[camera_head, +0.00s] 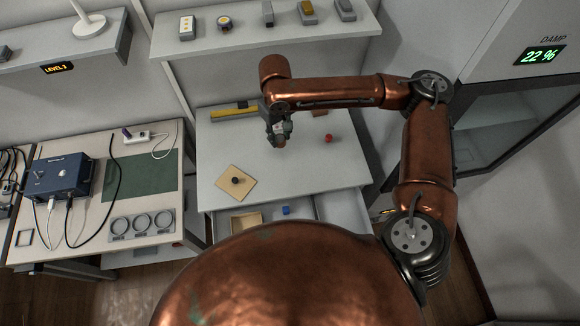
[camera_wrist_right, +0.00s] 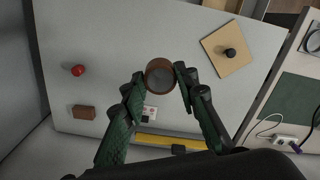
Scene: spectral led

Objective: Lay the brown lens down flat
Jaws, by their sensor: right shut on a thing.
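My right gripper (camera_head: 278,135) is over the middle of the grey bench (camera_head: 290,178). It is shut on the brown lens (camera_wrist_right: 160,76), a round piece with a brown rim and a grey face, held between the fingertips in the right wrist view. In the head view only a small brown part of the lens (camera_head: 281,143) shows below the fingers. Its gap to the bench top is hard to judge. My left gripper is not in view.
A tan square board with a black knob (camera_head: 236,182) lies front left on the bench. A red ball (camera_head: 329,138) and a brown block (camera_wrist_right: 84,112) lie to the right. A yellow bar (camera_head: 232,113) lies behind. The bench's front middle is clear; open drawers (camera_head: 345,210) are below.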

